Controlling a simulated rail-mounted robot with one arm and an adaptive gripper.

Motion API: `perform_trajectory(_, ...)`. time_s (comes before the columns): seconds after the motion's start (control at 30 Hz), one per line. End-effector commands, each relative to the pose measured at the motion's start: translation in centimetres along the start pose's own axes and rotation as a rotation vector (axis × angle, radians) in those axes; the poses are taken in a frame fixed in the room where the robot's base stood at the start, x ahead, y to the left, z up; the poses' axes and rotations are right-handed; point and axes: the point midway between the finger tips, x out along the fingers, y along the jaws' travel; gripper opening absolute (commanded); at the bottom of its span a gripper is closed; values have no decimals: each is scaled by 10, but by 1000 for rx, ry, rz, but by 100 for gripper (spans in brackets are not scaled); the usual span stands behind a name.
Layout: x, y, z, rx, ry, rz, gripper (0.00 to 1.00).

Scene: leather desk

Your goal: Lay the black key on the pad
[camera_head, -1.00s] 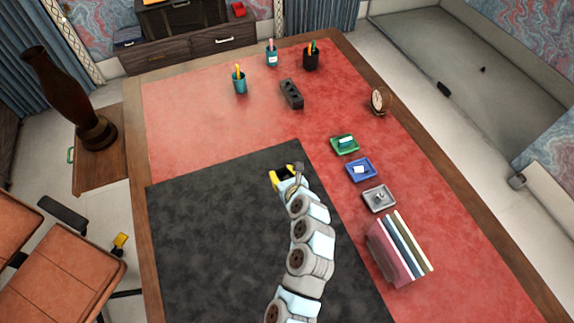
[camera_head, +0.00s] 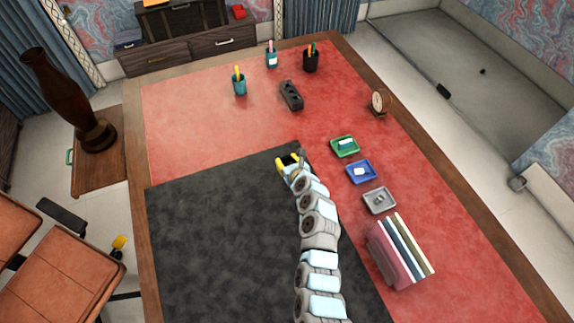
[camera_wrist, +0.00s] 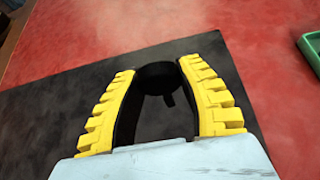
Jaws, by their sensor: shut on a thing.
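My gripper (camera_wrist: 158,77) has its yellow-edged fingers shut on the black key (camera_wrist: 159,78), whose dark round head shows between the fingertips with a short stub pointing down. The rest of the key is hidden or too dark to make out. In the head view my gripper (camera_head: 287,162) is at the top right part of the dark grey pad (camera_head: 215,240), over it near its far corner. I cannot tell exactly how high the key is above the pad. The pad also shows below the fingers in the wrist view (camera_wrist: 45,120).
Right of the pad stand a green tray (camera_head: 345,154), a blue tray (camera_head: 348,172) and a grey tray (camera_head: 368,205), with small items in them. Upright books (camera_head: 392,262) stand nearer. A black block with holes (camera_head: 291,95) lies beyond on red leather. The pad's left part is clear.

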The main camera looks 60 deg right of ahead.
Motion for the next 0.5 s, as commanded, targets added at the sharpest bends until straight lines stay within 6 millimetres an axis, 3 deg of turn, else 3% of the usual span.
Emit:
perform_trajectory(0.4, 22, -9, -10, -2, -1, -2, 4)
perform_trajectory(0.5, 30, -8, -26, -1, 1, 1, 4)
